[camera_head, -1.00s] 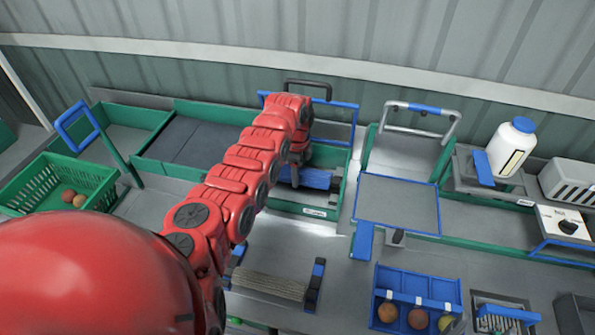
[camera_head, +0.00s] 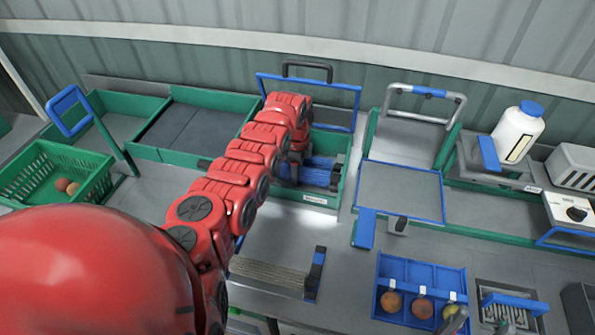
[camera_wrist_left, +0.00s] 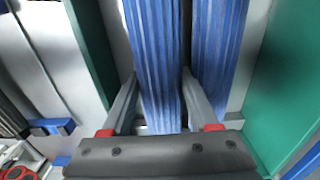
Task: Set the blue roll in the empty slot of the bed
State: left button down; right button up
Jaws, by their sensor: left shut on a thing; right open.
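The bed is a green-walled tray (camera_head: 314,199) at the middle of the head view, with ribbed blue rolls lying in it. My left gripper (camera_head: 292,178) reaches down into the bed, and its arm hides part of it. In the left wrist view my left gripper (camera_wrist_left: 158,112) is shut on one blue roll (camera_wrist_left: 155,60), which runs between its fingers. A second blue roll (camera_wrist_left: 218,45) lies close beside it on the right. I cannot tell whether the held roll rests on the bed floor. My right gripper (camera_head: 478,322) shows only by its fingertips at the bottom edge, open and away from the bed.
A grey rack with blue end posts (camera_head: 316,272) stands in front of the bed. A blue-rimmed plate (camera_head: 400,190) is to its right. A white bottle (camera_head: 518,133) stands back right.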

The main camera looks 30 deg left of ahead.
pick_arm(q)
jog(key=shift+f+b, duration=0.45)
jog(key=shift+f, duration=0.1)
dwell(0.6)
jog(key=shift+c, duration=0.3)
grip_release()
jog(key=c, duration=0.3)
notch_tip(320, 180, up, 7)
jog(key=p, duration=0.5)
jog(key=shift+r, duration=0.1)
dwell(0.4)
jog(key=shift+w, duration=0.1)
